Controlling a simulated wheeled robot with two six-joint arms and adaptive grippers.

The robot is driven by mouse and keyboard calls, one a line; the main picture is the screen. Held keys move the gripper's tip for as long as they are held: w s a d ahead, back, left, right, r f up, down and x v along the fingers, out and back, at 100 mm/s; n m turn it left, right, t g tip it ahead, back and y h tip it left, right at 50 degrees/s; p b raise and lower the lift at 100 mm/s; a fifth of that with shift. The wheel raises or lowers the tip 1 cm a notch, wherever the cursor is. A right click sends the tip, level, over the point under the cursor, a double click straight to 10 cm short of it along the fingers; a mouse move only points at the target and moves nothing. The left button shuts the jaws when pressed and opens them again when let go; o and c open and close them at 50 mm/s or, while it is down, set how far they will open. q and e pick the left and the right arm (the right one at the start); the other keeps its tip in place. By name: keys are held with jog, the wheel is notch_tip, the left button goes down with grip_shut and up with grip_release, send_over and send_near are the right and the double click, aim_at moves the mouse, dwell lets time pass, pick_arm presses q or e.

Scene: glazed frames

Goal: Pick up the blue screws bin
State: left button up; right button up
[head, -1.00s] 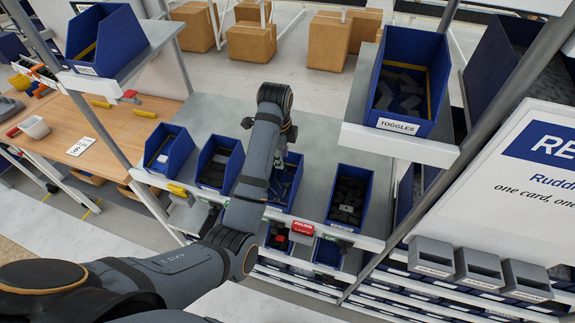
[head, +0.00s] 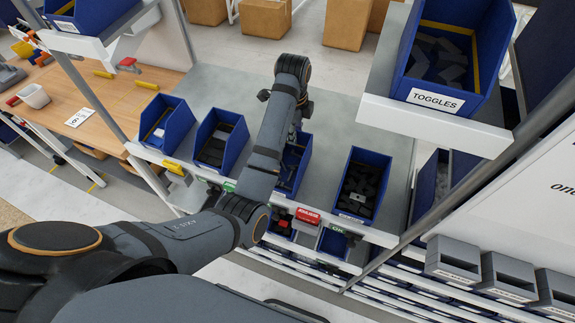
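Several blue bins stand in a row on the grey shelf (head: 333,122). I cannot read which one is labelled screws. One blue bin (head: 291,182) is partly hidden behind my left arm. To its left are a blue bin with dark parts (head: 233,150) and a blue bin with pale contents (head: 178,122). To its right is a blue bin of dark blocks (head: 374,157). My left gripper (head: 293,132) hangs at the partly hidden bin, mostly covered by my arm, so its opening and any contact are unclear. My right gripper is not in view.
A higher shelf on the right holds a blue TOGGLES bin (head: 484,68), with a metal post (head: 480,180) below. Another raised bin (head: 92,18) is at upper left. A wooden bench (head: 110,100) is left. Grey bins (head: 454,258) are lower right.

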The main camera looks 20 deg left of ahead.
aim_at(294, 149)
pick_arm(q)
jog(key=shift+a+f+p, duration=0.15)
jog(key=shift+f+p, duration=0.25)
jog(key=shift+f, duration=0.15)
jog(key=shift+a+f+p, duration=0.15)
jog(key=shift+f+p, duration=0.25)
jog(key=shift+f, duration=0.15)
jog(key=shift+w+f, duration=0.25)
jog(key=shift+f, duration=0.95)
jog(key=shift+c, duration=0.5)
jog(key=c, duration=0.5)
grip_shut()
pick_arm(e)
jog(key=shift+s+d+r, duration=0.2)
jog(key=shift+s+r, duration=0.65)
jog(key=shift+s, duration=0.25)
